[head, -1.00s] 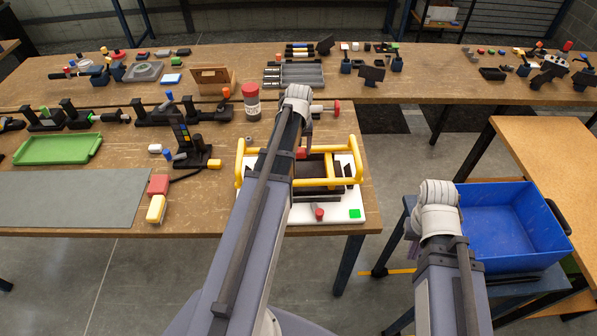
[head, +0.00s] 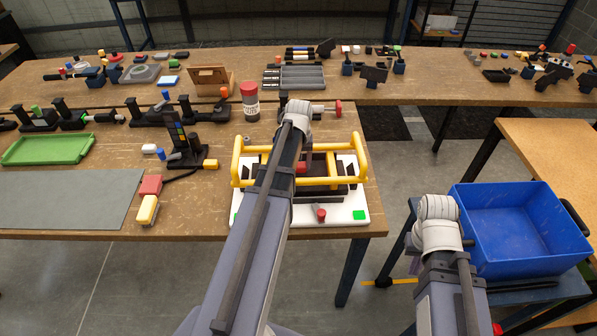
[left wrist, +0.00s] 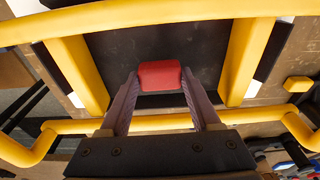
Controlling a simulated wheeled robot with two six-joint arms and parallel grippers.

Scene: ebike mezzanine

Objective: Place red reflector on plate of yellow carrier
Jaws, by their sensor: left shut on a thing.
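The yellow carrier (head: 360,160) is a tubular frame around a dark plate, standing on a white base at the table's front right corner. The red reflector (left wrist: 160,74) is between the fingertips of my left gripper (left wrist: 159,84), which is shut on it inside the yellow frame. In the left wrist view it appears over the black plate (left wrist: 207,52); I cannot tell whether it touches the plate. In the head view my left arm covers part of the carrier, and the reflector (head: 301,168) shows just beside it. My right gripper (head: 413,260) hangs by the blue crate, its fingers mostly hidden.
The white base (head: 340,216) holds a red knob (head: 321,215) and a green square (head: 359,215). A red-capped bottle (head: 250,103) stands behind the carrier. A blue crate (head: 520,230) is at the right. A grey mat (head: 65,198) lies clear at the left.

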